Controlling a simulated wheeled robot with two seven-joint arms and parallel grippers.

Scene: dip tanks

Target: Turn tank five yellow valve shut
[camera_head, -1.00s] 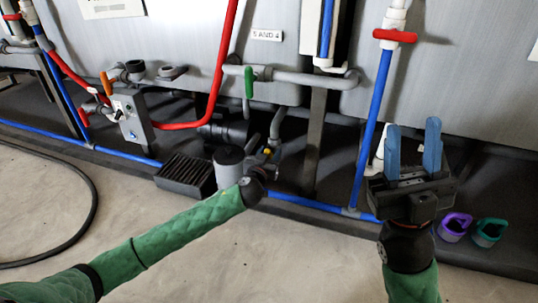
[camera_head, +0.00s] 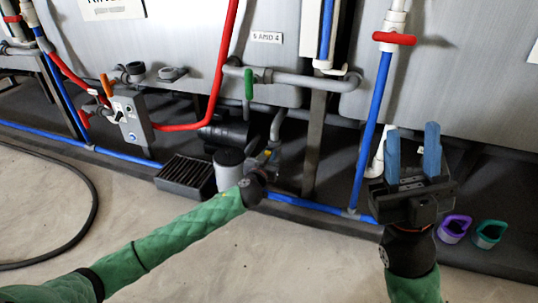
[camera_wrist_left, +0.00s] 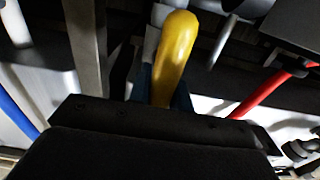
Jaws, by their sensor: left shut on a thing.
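The yellow valve handle (camera_wrist_left: 176,50) shows large in the left wrist view, pointing up between the blue fingers. My left gripper (camera_wrist_left: 168,95) is shut on it. In the head view my left gripper (camera_head: 264,163) is low in front of the tanks, beside the grey pump parts. There the yellow handle is mostly hidden by the gripper and wrist. My right gripper (camera_head: 412,158) is open and empty, its two blue fingers pointing up, apart from any valve.
A green-handled valve (camera_head: 249,84) is above my left gripper. A red-handled valve (camera_head: 394,38) is on the blue pipe at right. A black slotted box (camera_head: 186,177) and a control box (camera_head: 132,123) stand at left. Purple (camera_head: 455,228) and teal (camera_head: 489,234) cups lie at right.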

